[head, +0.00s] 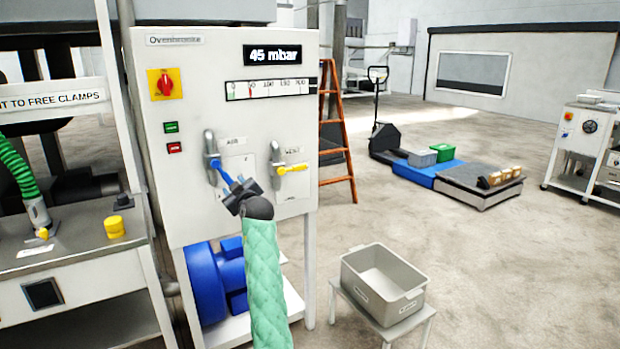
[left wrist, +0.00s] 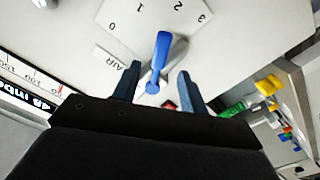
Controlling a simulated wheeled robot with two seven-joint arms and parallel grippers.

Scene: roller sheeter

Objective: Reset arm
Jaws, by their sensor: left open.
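The blue AIR lever (head: 221,171) is on the front of the white control cabinet (head: 200,60), its handle slanting down to the right in the head view. My left gripper (head: 238,188), on an arm in a green quilted sleeve, is at the lower end of this handle. In the left wrist view the gripper (left wrist: 158,72) is open, with the blue lever (left wrist: 160,62) between its two fingers. Whether a finger touches the lever I cannot tell. The yellow VENT lever (head: 292,168) is just right of the gripper and lies nearly level. My right gripper is not in view.
The cabinet's display (head: 277,54) reads 45 mbar. A red rotary switch (head: 164,84) and green and red buttons are at its left. A grey bin (head: 405,295) stands on a small stand at lower right. An orange ladder (head: 338,130) is behind.

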